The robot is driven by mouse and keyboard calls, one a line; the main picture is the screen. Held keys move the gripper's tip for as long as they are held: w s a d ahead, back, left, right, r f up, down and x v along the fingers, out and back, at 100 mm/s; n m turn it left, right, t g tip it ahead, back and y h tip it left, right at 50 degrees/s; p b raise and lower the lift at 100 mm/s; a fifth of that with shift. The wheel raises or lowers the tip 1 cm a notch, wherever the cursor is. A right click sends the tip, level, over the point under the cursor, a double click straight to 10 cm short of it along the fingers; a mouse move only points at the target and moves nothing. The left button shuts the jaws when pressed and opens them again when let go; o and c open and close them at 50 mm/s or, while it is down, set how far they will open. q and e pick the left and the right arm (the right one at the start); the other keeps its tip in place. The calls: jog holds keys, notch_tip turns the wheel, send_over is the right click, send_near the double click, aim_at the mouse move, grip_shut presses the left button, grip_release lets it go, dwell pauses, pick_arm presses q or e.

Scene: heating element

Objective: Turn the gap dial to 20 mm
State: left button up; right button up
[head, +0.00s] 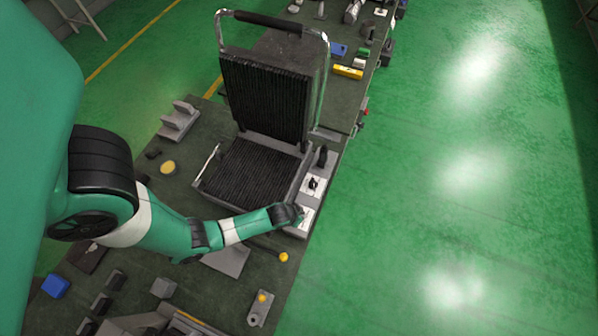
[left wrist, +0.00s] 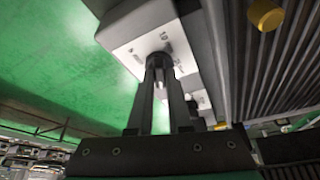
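The heating press (head: 268,110) stands open, with black ribbed plates. Its side panel holds a white dial plate with a dark knob (head: 315,184) and a nearer white dial plate (head: 304,217). My left gripper (head: 298,214) is at the nearer plate and hides most of it. In the left wrist view, my left gripper's two fingers (left wrist: 160,72) lie on either side of a dark dial knob (left wrist: 158,60) and seem to touch it. The white plate (left wrist: 135,45) around this knob bears small marks, one looking like 10. The dial setting is unclear. My right gripper is out of view.
A black upright knob (head: 322,155) stands farther along the side panel. A yellow-tipped rod (head: 283,257) and a small bracket (head: 261,308) are on the bench near my left arm. Green floor lies free to the right.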

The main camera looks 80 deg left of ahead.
pick_arm(q)
grip_shut()
jog(key=shift+s+a+r+m+h+p, duration=0.1)
jog(key=shift+m+h+p, duration=0.25)
jog(key=shift+m, duration=0.45)
jog(key=shift+m+t+h, duration=0.5)
jog(key=shift+m+h, duration=0.05)
jog(key=shift+m, duration=1.05)
jog(key=o, duration=0.6)
grip_release()
